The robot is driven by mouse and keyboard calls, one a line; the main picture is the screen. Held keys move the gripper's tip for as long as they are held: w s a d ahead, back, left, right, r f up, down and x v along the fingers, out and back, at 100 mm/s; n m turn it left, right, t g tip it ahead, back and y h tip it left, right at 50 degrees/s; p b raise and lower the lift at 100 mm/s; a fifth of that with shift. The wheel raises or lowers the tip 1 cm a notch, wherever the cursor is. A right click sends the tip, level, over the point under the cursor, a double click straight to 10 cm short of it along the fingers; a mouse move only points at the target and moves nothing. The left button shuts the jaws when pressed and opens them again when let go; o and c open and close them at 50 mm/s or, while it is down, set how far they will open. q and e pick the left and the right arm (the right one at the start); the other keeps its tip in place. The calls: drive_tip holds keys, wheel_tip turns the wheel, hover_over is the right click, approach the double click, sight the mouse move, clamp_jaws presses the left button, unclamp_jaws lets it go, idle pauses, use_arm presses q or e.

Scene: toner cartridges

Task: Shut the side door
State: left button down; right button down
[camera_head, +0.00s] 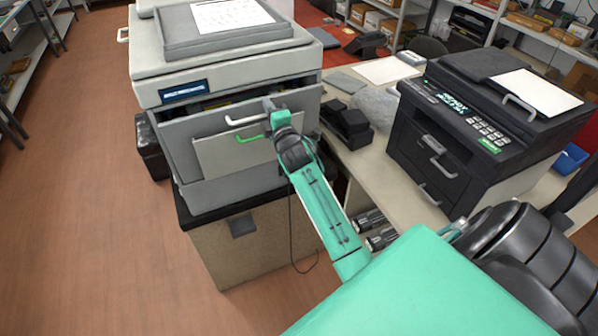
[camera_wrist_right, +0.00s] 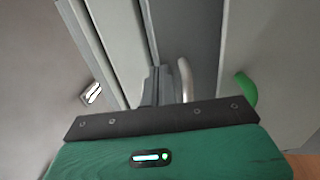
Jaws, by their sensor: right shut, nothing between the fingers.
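The grey copier (camera_head: 170,62) stands on a cabinet. Its grey front panel (camera_head: 180,135) has a white handle (camera_head: 246,121), and a dark gap shows above the panel. A lighter panel with a green handle (camera_head: 250,139) is just below; the green handle also shows in the right wrist view (camera_wrist_right: 245,90). Another pale handle (camera_head: 123,34) sticks out at the copier's left side. I cannot tell which panel is the side door. My right gripper (camera_head: 268,104) is shut and empty at the front panel's upper right; contact is unclear. My left gripper is out of view.
A black printer (camera_head: 440,140) with handles stands on the table to the right. Black boxes (camera_head: 346,122) lie between the machines. Two dark cylinders (camera_head: 375,230) lie near my right arm. The floor (camera_head: 75,180) to the left is clear.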

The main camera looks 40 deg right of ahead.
drive_tip(key=shift+w+d+r+g+p, duration=0.2)
drive_tip(key=shift+w+p, duration=0.2)
drive_tip(key=shift+w, duration=0.15)
drive_tip(key=shift+w+d+r+g+p, duration=0.1)
drive_tip(key=shift+w+g+p, duration=0.1)
drive_tip(key=shift+w+p, duration=0.3)
drive_tip(key=shift+f, duration=0.1)
